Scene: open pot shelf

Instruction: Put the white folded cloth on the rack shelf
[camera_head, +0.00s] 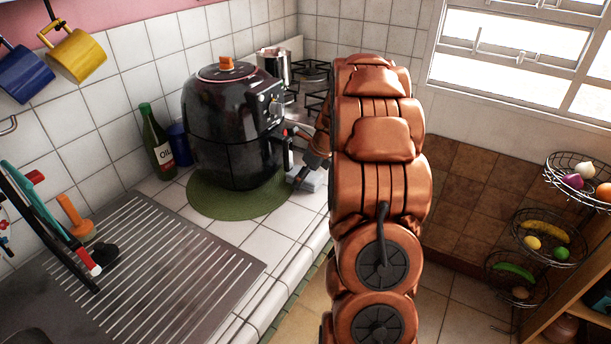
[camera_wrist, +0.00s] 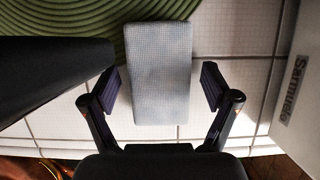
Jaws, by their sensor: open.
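The white folded cloth (camera_wrist: 160,75) lies on the white tiled counter in the wrist view, its far left part beside or on the green round mat (camera_wrist: 205,14). In the head view a pale piece of it (camera_head: 312,180) shows at the counter edge, partly hidden by my arm. My gripper (camera_wrist: 160,90) is open, with one finger on each side of the cloth and a gap to both. In the head view my gripper (camera_head: 305,165) is mostly hidden behind my arm. No rack shelf can be clearly identified.
A black air fryer (camera_head: 235,125) stands on the green mat, close left of my gripper. An oil bottle (camera_head: 157,142) and a stove (camera_head: 310,85) are nearby. Wire fruit baskets (camera_head: 548,237) and a wooden shelf unit (camera_head: 570,310) stand at the right.

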